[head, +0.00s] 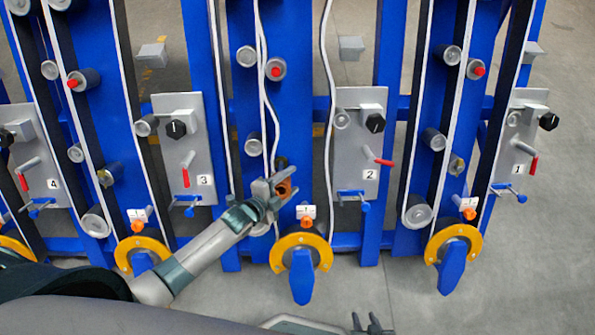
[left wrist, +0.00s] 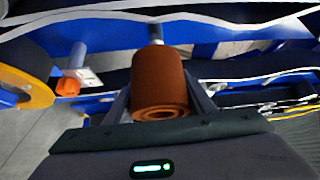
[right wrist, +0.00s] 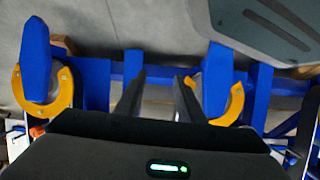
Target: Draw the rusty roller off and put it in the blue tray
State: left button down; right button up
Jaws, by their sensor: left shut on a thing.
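The rusty roller (left wrist: 158,82) is a brown-orange cylinder with a hollow near end. My left gripper (head: 284,188) is shut on it, with one finger on each side. The roller's end also shows between the fingers in the head view (head: 286,188). A pale metal pin (left wrist: 155,33) stands in line with the roller's far end in the left wrist view; I cannot tell how much of it is inside the roller. My right gripper (head: 372,325) is low at the bottom edge of the head view. Its fingers (right wrist: 158,98) are apart with nothing between them. The blue tray is not seen.
Blue uprights carry grey rollers and pale belts; a white belt (head: 327,100) hangs right of the left gripper. A yellow ring guard (head: 325,253) with an orange knob (head: 306,223) sits just below it. Numbered grey panels (head: 361,150) flank the uprights. Grey floor (head: 520,270) is clear at right.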

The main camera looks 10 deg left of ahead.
pick_arm(q)
notch_tip(320, 180, up, 17)
jog(key=d+n+y, duration=0.1)
jog(key=d, duration=0.1)
pick_arm(e)
jog(key=shift+s+f, duration=0.15)
jog(key=shift+s, duration=0.5)
pick_arm(q)
jog(key=s+a+r+n+y, duration=0.2)
jog(key=s+a+r, duration=0.1)
jog(key=r, duration=0.4)
jog(key=s+a+r+n+t+y, duration=0.1)
jog(key=s+a+r+y, duration=0.1)
jog(key=r, duration=0.5)
jog(key=shift+s+a+n, duration=0.4)
jog(key=shift+a, duration=0.25)
pick_arm(e)
jog(key=shift+c, duration=0.5)
pick_arm(q)
jog(key=shift+r, duration=0.1)
pick_arm(e)
jog(key=shift+w, duration=0.1)
